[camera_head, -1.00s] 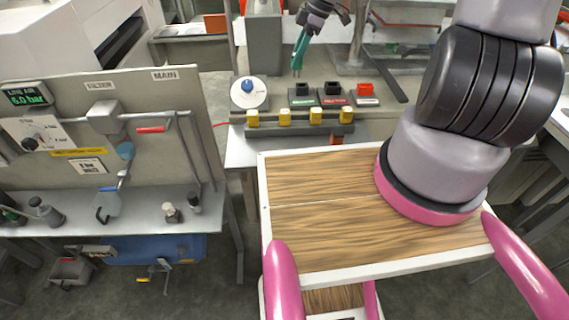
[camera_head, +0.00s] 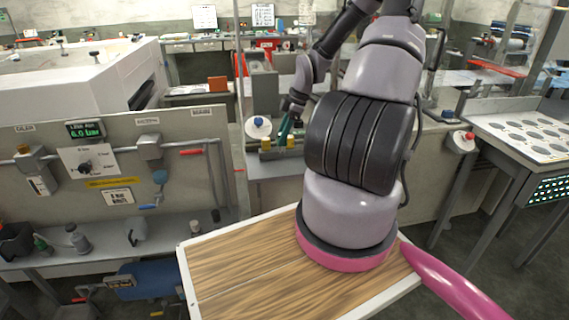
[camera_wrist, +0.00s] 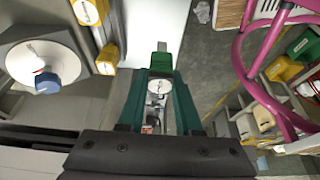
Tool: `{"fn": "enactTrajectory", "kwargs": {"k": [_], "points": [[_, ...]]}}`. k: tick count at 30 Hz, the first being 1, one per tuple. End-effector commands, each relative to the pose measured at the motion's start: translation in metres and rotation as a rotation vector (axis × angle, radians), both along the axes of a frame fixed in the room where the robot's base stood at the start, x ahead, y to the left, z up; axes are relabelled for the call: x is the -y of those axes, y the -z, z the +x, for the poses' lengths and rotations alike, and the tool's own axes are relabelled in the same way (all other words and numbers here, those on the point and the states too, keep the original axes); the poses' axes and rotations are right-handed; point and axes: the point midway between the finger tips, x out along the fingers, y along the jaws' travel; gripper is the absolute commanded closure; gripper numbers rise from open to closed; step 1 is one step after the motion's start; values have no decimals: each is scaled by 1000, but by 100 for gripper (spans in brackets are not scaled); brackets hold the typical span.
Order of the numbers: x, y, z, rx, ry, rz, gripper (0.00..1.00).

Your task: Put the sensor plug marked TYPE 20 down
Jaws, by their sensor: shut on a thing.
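My gripper (camera_head: 284,130) shows in the head view with green fingers, just above the far bench beside the yellow-capped row. In the wrist view its green fingers (camera_wrist: 160,72) are closed on a small plug (camera_wrist: 159,86) with a round pale top and a dark mark. I take it to be the sensor plug, but its marking is too small to read. Its lower part is hidden between the fingers. In the head view the plug is hidden by my arm and fingers.
A white disc with a blue knob (camera_head: 258,121) stands left of my gripper. Yellow caps (camera_head: 266,145) sit close by on a rail. A grey panel (camera_head: 110,170) with gauge and pipes stands at left. A perforated tray table (camera_head: 515,130) is at right.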

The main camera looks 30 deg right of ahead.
Motion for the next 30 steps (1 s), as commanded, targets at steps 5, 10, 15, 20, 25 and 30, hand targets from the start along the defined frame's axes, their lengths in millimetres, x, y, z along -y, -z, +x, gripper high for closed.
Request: {"fn": "enactTrajectory", "kwargs": {"k": [5, 10, 15, 20, 25, 30], "points": [[-1, 27, 0, -1, 0, 1, 100], [-1, 40, 0, -1, -1, 1, 100], [-1, 64, 0, -1, 0, 0, 100], [0, 69, 0, 1, 0, 0, 100], [-1, 70, 0, 0, 0, 0, 100], [-1, 71, 0, 1, 0, 0, 37]]}}
